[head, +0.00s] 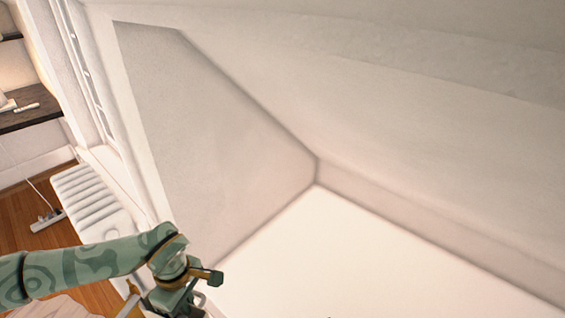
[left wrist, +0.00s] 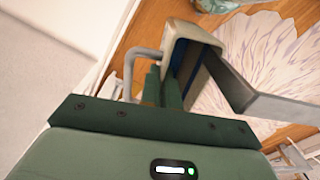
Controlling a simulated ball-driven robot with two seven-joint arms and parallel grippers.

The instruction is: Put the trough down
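The exact contact is hidden. In the head view my left gripper (head: 190,290) is at the bottom edge, and most of the trough is out of frame. My right gripper is in neither view.
A white ribbed radiator (head: 85,190) stands along the wall left of the gripper. A dark shelf (head: 35,112) is at far left. Wooden floor (head: 18,205) and a flower-patterned rug (left wrist: 265,48) lie below. A large white surface (head: 310,255) is at right, under pale sloped walls.

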